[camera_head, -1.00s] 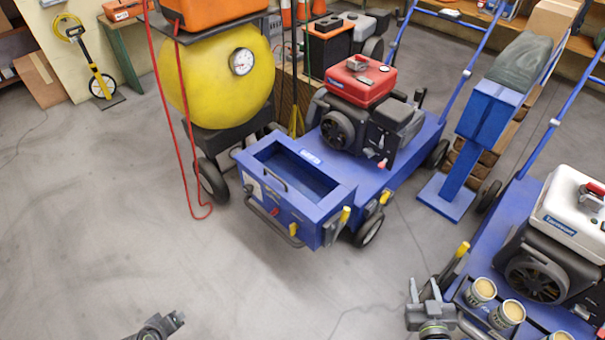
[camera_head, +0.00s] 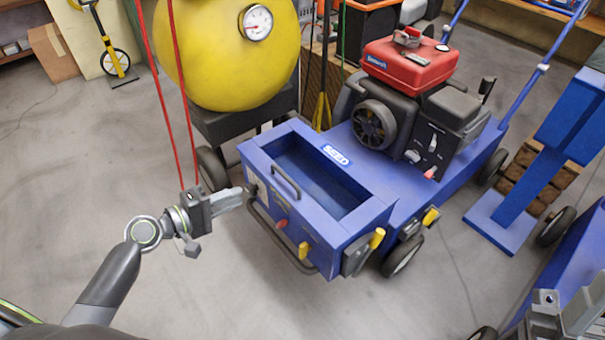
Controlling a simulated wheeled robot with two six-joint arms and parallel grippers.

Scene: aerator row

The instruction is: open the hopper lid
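The blue hopper (camera_head: 350,226) with a "SEED" label is at the front of the blue machine in the head view. A dark blue rectangular recess shows in its top; I cannot tell whether this is a lid surface or the open inside. A small dark handle (camera_head: 286,182) sits at its front top edge. My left gripper (camera_head: 240,197) is beside the hopper's left front corner, fingers pointing right at it. Whether it touches, and whether its fingers are apart, I cannot tell. My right gripper (camera_head: 565,304) is at the lower right, away from the hopper, fingers apart and empty.
A red-topped engine (camera_head: 408,66) stands behind the hopper. A yellow tank (camera_head: 220,60) with a gauge and hanging red hose (camera_head: 186,120) is close behind my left gripper. A blue stand (camera_head: 525,180) is at the right. The floor in front is clear.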

